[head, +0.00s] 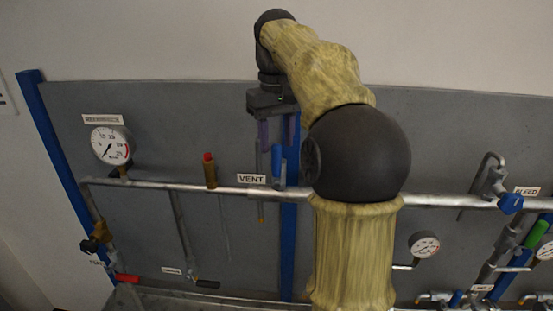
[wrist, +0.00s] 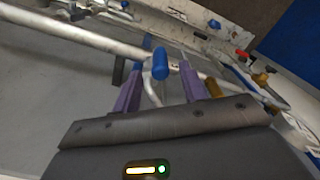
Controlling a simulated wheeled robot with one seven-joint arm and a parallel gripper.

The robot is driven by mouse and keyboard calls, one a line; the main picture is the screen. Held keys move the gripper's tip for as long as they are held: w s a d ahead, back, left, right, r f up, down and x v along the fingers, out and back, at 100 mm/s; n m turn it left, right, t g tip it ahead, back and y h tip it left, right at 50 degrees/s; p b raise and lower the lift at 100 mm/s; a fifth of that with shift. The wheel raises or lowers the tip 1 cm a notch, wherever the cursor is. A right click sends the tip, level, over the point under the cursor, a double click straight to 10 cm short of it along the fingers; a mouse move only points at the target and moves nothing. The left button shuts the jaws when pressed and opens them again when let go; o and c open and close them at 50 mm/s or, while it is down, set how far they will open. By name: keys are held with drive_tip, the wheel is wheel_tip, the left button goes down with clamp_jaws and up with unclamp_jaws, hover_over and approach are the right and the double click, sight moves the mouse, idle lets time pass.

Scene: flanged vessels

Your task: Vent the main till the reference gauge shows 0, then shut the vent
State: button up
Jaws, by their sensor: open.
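The reference gauge (head: 109,145) is a round white dial at the upper left of the panel. Its needle seems to point to the lower left, but the exact reading is too small to tell. In the wrist view the fingers (wrist: 160,78) lie to either side of the handle, with gaps visible.
A brass fitting with a red cap (head: 210,170) stands on the pipe left of the vent. A red handle (head: 127,279) and a black handle (head: 207,284) sit low left. At right are a second gauge (head: 424,246), a blue bleed knob (head: 510,203) and a green handle (head: 537,235).

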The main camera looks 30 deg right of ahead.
sight(276, 176)
drive_tip(key=shift+f, duration=2.5)
clamp_jaws()
